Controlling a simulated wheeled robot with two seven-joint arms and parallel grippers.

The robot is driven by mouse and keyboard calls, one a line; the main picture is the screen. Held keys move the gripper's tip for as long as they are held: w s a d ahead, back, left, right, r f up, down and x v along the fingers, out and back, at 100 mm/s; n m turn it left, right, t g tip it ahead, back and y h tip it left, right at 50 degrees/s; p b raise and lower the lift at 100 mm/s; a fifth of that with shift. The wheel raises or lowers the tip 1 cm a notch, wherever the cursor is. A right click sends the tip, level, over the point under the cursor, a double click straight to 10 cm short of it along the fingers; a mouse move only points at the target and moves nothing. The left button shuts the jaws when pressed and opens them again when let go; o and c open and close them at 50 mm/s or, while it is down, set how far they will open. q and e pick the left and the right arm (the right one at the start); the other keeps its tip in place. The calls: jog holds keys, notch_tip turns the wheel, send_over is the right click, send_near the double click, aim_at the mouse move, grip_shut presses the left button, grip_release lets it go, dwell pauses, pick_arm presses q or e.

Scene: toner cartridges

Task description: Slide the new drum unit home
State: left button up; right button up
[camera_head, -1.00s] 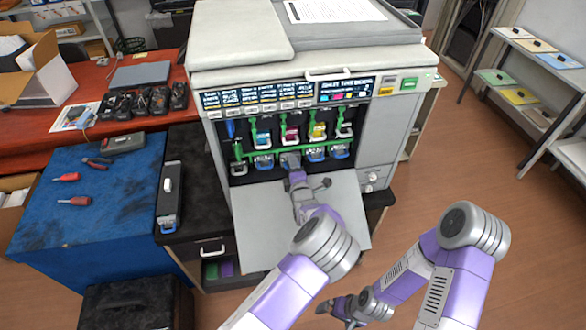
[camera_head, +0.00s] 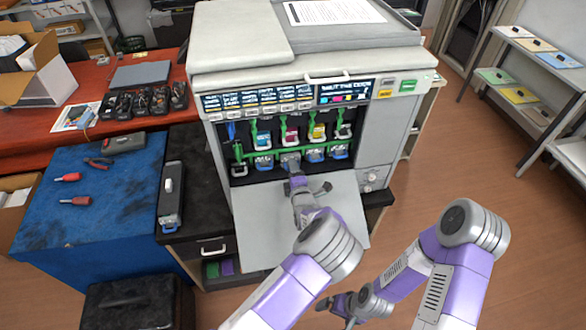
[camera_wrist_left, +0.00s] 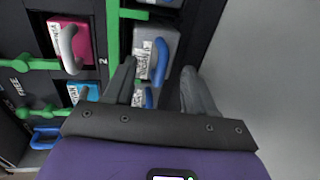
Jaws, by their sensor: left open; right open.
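The printer (camera_head: 385,140) stands with its front door (camera_head: 335,220) folded down. Its lower row holds drum units with blue handles (camera_head: 315,156). A grey drum unit (camera_wrist_left: 142,40) with a blue handle (camera_wrist_left: 162,58) shows in the left wrist view, sitting in its slot beside green bars. My left gripper (camera_head: 293,172) is in front of the lower row's middle; its spread fingers (camera_wrist_left: 160,75) point at this unit, with the handle between their tips. Contact is not visible. My right gripper (camera_head: 335,301) is low, in front of the door, open and apart from the printer.
A dark unit with a blue end (camera_head: 171,195) lies on the black cabinet. Upper toner cartridges (camera_head: 290,135) sit above the drums. Floor at right is clear.

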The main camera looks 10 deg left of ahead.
pick_arm(q)
jog(key=shift+p+v, duration=1.55)
jog(key=shift+v, duration=0.95)
jog(key=shift+s+d, duration=0.15)
jog(key=shift+s, duration=0.1)
jog(key=shift+c, duration=0.3)
